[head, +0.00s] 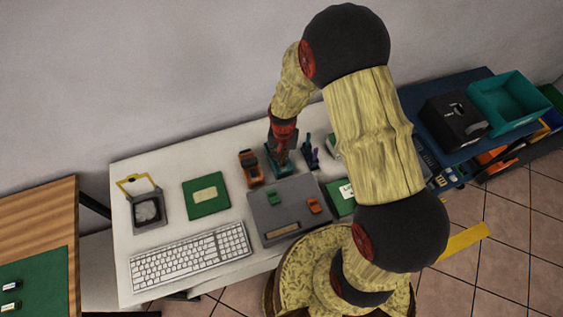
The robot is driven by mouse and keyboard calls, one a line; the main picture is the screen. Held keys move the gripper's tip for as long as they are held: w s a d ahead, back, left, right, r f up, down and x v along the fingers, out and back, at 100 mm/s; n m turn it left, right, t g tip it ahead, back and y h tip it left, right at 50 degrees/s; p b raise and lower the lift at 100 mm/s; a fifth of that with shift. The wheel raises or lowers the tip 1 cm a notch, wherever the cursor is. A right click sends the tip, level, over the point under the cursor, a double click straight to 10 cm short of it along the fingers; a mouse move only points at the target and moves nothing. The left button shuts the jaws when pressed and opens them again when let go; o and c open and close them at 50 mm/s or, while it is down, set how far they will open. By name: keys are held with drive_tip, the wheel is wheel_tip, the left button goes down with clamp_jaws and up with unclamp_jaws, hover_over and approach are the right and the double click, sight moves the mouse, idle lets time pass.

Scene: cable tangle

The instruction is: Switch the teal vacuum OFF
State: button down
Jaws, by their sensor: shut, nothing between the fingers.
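A small teal object (270,171), perhaps the teal vacuum, is at the back of the white table. It is mostly hidden behind and under my gripper, so its switch cannot be made out. My gripper (279,162) points down over it, shut and with nothing visible in it. I cannot tell whether the fingertips touch it. An orange and dark device (250,168) stands just to its left.
A keyboard (190,256), green book (206,195) and dark pen holder (311,154) are nearby. A teal bin (512,99) stands right.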

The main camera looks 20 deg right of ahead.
drive_tip(key=shift+f+b, duration=0.8)
drive_tip(key=shift+f, duration=0.35)
idle(0.9)
drive_tip(key=shift+r, duration=0.15)
drive_tip(key=shift+r+p, duration=2.45)
drive_tip(key=shift+r, duration=0.95)
drive_tip(key=s+r+n+t+b, duration=0.2)
drive_tip(key=s+r+b, duration=0.3)
drive_tip(key=s+r, duration=0.4)
drive_tip(key=s+r+n+t+b, duration=0.3)
drive_tip(key=s+r+b, duration=0.3)
drive_tip(key=r, duration=1)
drive_tip(key=s+n, duration=0.1)
drive_tip(key=s, duration=0.2)
drive_tip(key=shift+r+t+b, duration=0.2)
drive_tip(key=shift+t+b, duration=0.1)
